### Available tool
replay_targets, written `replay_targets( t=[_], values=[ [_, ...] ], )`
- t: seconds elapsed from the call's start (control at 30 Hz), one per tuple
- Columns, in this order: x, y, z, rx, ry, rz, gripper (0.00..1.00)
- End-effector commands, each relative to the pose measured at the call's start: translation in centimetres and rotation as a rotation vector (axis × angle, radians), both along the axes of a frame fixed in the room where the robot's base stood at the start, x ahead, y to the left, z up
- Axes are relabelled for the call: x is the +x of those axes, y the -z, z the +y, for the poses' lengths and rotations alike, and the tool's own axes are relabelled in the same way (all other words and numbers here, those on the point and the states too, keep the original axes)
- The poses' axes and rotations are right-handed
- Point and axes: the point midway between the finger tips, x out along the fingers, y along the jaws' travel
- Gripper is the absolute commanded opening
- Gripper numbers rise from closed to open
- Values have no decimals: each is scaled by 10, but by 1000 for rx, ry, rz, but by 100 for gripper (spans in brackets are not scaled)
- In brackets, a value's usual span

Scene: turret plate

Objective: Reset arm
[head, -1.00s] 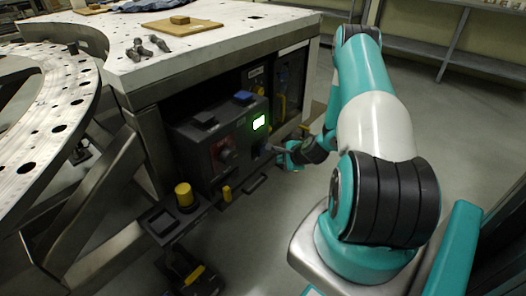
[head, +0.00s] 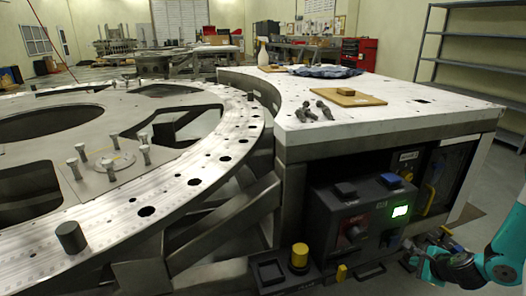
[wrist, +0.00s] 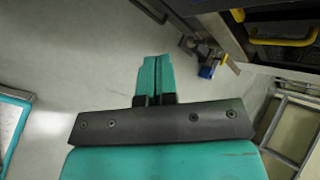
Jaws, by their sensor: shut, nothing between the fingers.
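My arm (head: 503,252) is teal and shows only in part at the lower right of the head view. My gripper (head: 410,250) is low there, close to the right side of the grey control box (head: 325,222); whether it touches the box I cannot tell. In the wrist view my gripper (wrist: 154,62) has its teal fingers together with nothing between them, above grey floor.
The white-topped bench (head: 420,103) carries a wooden board (head: 348,98), dark bolts (head: 324,110) and a blue cloth. The big perforated ring plate (head: 190,165) fills the left. A yellow-capped post (head: 299,257) stands in front of the box. Grey shelves (head: 480,60) are at the back right.

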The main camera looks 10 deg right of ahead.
Motion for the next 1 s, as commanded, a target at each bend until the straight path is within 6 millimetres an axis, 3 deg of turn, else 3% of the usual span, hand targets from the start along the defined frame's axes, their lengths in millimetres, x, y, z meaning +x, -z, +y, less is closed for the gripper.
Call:
replay_targets(
  t=[0.17,0.3,0.43,0.63,0.8,0.97,1.0],
  values=[
    [22,-33,27,-91,-201,42,0],
    [45,-90,85,-270,-578,127,0],
    [44,-145,147,-459,-952,209,0],
    [6,-216,224,-729,-1441,311,0],
    [-37,-256,261,-902,-1730,369,0],
    [-78,-284,280,-1033,-1941,408,0],
    [-83,-290,297,-1022,-1993,352,0]
  ],
)
